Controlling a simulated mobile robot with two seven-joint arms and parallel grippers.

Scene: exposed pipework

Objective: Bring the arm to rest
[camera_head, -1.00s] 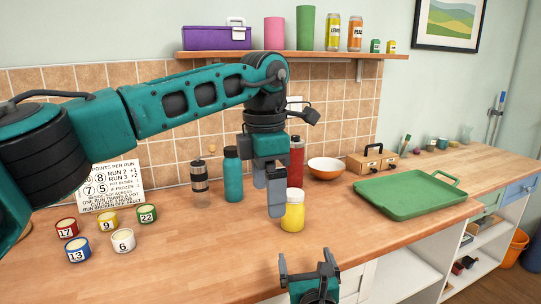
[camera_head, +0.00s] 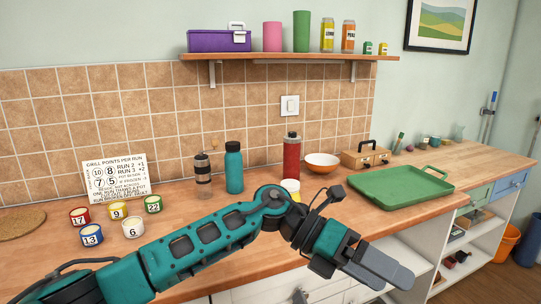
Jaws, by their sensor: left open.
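My left arm reaches in from the lower left, low across the front of the wooden counter (camera_head: 185,225). Its teal and black gripper (camera_head: 385,275) is in front of the counter's front edge, pointing right and down, open with nothing between its fingers. The elbow part of the arm hides most of a yellow jar (camera_head: 291,185); only its pale lid and upper rim show.
A red bottle (camera_head: 291,157), a teal bottle (camera_head: 234,168) and a pepper mill (camera_head: 202,175) stand near the tiled wall. Several numbered cans (camera_head: 133,228) stand at left. A green tray (camera_head: 400,187) lies at right. Open shelves (camera_head: 460,255) are below the counter.

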